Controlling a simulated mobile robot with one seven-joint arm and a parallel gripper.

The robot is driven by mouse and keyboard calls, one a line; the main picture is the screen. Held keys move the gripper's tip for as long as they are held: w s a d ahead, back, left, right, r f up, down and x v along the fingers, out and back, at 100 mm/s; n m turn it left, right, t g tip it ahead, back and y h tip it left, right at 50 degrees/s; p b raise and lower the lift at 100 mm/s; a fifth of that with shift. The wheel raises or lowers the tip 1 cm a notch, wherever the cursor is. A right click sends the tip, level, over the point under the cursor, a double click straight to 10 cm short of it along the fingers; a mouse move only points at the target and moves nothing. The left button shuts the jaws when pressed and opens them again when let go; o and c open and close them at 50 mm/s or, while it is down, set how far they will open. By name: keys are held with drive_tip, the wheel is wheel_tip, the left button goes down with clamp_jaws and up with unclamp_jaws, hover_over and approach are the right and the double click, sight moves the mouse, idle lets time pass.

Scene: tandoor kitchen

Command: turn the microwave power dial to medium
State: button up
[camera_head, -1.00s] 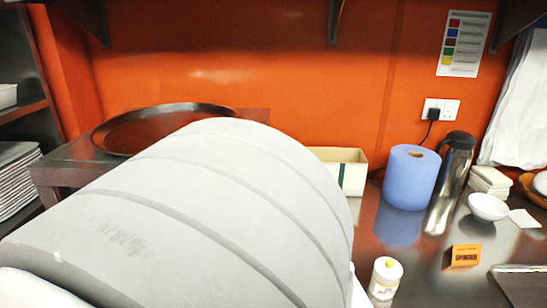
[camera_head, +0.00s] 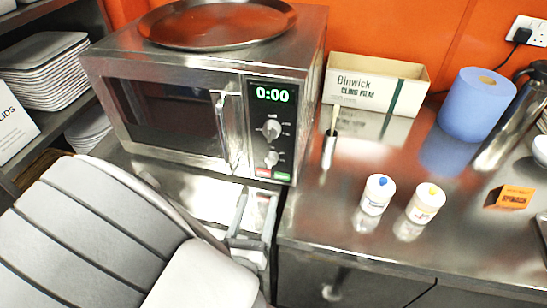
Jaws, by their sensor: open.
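The steel microwave (camera_head: 165,112) stands at the back left of the counter with its door shut. Its green display (camera_head: 272,94) reads 0:00. On its right-hand panel are an upper dial (camera_head: 271,129) and a lower dial (camera_head: 271,158). Their markings are too small to read, so I cannot tell which is the power dial or where each is set. My gripper (camera_head: 257,204) is open and empty, below and in front of the panel, apart from both dials. My arm hides part of the counter at the lower left.
A vertical door handle (camera_head: 229,128) stands out left of the dials. A round tray (camera_head: 216,22) lies on the microwave. To the right are a cling film box (camera_head: 376,82), a blue roll (camera_head: 476,105) and two white-lidded jars (camera_head: 377,194) (camera_head: 425,203).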

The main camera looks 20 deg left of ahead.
sight(270, 164)
drive_tip(key=w, duration=0.4)
drive_tip(key=w+a, duration=0.1)
drive_tip(key=w, duration=0.3)
drive_tip(key=w+a, duration=0.1)
drive_tip(key=w, duration=0.2)
drive_tip(key=shift+w, duration=0.4)
clamp_jaws()
